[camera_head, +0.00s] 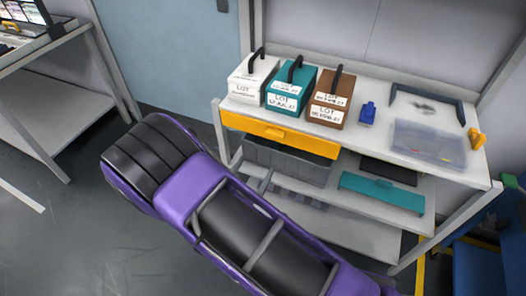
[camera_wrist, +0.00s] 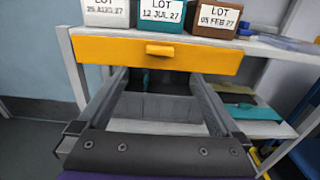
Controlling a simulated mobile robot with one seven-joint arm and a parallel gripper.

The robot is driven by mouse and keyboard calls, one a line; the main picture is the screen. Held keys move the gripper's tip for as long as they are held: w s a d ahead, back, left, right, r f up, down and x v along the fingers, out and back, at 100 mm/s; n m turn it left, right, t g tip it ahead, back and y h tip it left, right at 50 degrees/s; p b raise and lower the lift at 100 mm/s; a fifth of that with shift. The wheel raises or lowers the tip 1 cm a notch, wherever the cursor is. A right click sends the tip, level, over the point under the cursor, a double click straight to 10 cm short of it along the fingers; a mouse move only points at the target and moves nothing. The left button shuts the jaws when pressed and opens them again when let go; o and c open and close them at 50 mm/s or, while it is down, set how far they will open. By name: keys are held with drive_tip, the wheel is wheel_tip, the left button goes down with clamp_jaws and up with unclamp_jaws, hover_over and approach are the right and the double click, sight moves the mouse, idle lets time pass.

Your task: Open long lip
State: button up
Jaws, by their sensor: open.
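A long yellow drawer front (camera_head: 280,134) with a small yellow pull at its middle runs under the front edge of the bench top. It looks flush with the bench, with no gap visible. In the wrist view the yellow front (camera_wrist: 205,60) spans the upper part of the picture, and its pull (camera_wrist: 160,50) is near the centre. My gripper (camera_wrist: 159,76) is open and empty. Its two fingers point toward the drawer front, one on each side of the pull, and look apart from it. In the head view my arm covers the area in front of the bench, and the fingertips are unclear.
White, teal and brown lot boxes (camera_head: 290,88) with handles stand above the drawer. A blue item (camera_head: 368,113) and a clear bin (camera_head: 430,142) are to their right. A grey bin (camera_head: 285,158) sits below the drawer, and a teal panel (camera_head: 382,192) lies on the lower shelf.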

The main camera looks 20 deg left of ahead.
drive_tip(key=s, duration=0.3)
drive_tip(key=shift+s+a, duration=0.15)
drive_tip(key=shift+s, duration=0.25)
